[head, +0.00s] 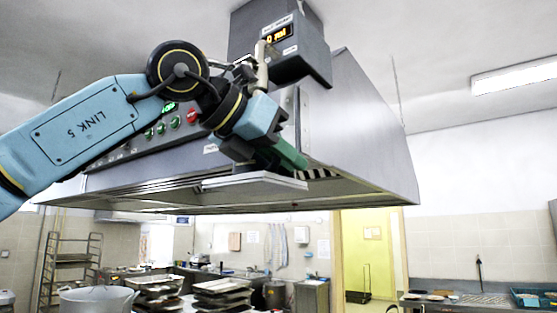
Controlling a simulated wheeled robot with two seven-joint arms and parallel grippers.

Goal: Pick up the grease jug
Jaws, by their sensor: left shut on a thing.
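My left gripper (292,157) reaches up from the left to the lower front edge of the steel hood (365,130). Its jaws are shut at a black-and-white striped piece (320,173), mostly hidden behind the green fingers. A flat grey panel (255,183) lies just below the gripper, at the hood's underside. I cannot make out a grease jug in this view. My right gripper is not in view.
A dark box with a lit display (278,36) stands out above my left wrist. Buttons (192,116) line the hood front behind my arm. Below are a large pot (97,300), stacked trays (222,287), a rack (70,262) and a right-hand counter (455,302).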

